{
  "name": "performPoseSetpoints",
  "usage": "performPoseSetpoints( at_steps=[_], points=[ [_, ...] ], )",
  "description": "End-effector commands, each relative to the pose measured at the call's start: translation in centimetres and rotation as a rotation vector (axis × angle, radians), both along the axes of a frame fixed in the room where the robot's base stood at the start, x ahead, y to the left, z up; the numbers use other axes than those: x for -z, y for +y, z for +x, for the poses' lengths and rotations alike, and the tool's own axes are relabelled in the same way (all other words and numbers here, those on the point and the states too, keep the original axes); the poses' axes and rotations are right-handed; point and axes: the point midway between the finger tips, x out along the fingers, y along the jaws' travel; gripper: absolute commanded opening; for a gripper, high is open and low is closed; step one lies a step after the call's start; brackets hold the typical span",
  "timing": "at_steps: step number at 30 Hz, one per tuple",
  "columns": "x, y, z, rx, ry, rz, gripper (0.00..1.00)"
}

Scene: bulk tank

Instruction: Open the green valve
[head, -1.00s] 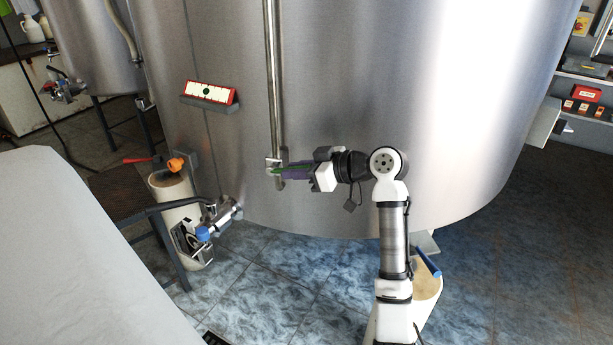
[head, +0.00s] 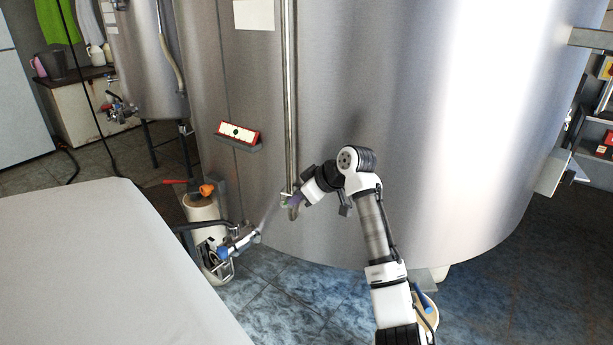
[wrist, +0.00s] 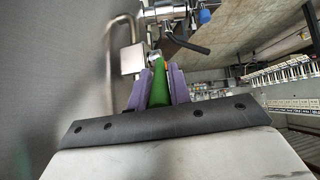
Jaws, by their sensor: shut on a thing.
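The green valve handle (wrist: 159,85) lies between the two purple fingers of my gripper (wrist: 160,82) in the wrist view, and the fingers are shut on it. In the head view my gripper (head: 292,201) is at the lower end of the vertical steel pipe on the tank's front. The handle is mostly hidden there by the fingers; a bit of green shows at the pipe. The valve's metal body (wrist: 153,58) shows just beyond the fingertips in the wrist view.
The large steel tank (head: 420,120) stands right behind the pipe (head: 288,100). Left of my gripper are an outlet fitting with a blue part (head: 224,253), an orange-capped valve with a red handle (head: 207,190) and a white cylinder (head: 203,212). A pale covered surface (head: 90,260) fills the lower left.

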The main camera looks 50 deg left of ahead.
Motion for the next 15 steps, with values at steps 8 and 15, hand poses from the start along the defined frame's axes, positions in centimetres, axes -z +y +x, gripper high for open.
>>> performPoseSetpoints(
  at_steps=[8, 15],
  points=[
    [-1.3, 1.2, -0.4, -0.002, -0.072, -0.146, 0.00],
    [-1.3, 1.6, -0.6, 0.000, -0.107, -0.219, 0.00]
  ],
)
